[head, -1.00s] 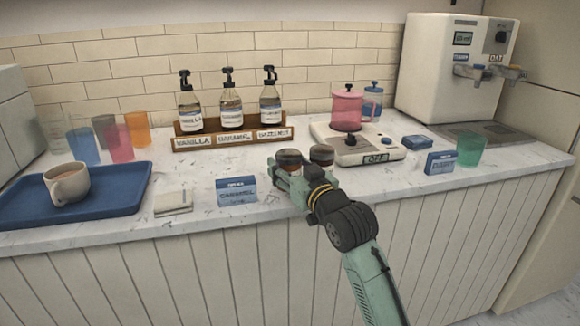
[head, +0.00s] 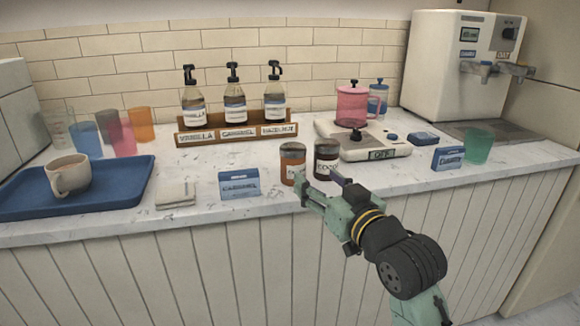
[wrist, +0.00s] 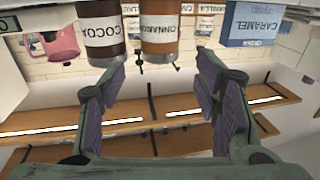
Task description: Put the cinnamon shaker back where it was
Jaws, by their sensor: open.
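The cinnamon shaker (head: 292,163), with orange-brown contents and a dark lid, stands upright near the counter's front edge. In the wrist view it appears upside down with its CINNAMON label (wrist: 160,30). The cocoa shaker (head: 326,160) stands upright close beside it on the right; it also shows in the wrist view (wrist: 102,35). My gripper (head: 318,185) is open and empty at the counter's front edge, just in front of the shakers. In the wrist view its fingers (wrist: 163,80) are spread, with the cinnamon shaker beyond the gap between them.
A blue caramel box (head: 239,184) and folded cloth (head: 176,193) lie left of the shakers. The blue tray (head: 118,192) holds a mug (head: 68,176). The syrup rack (head: 236,134) stands behind.

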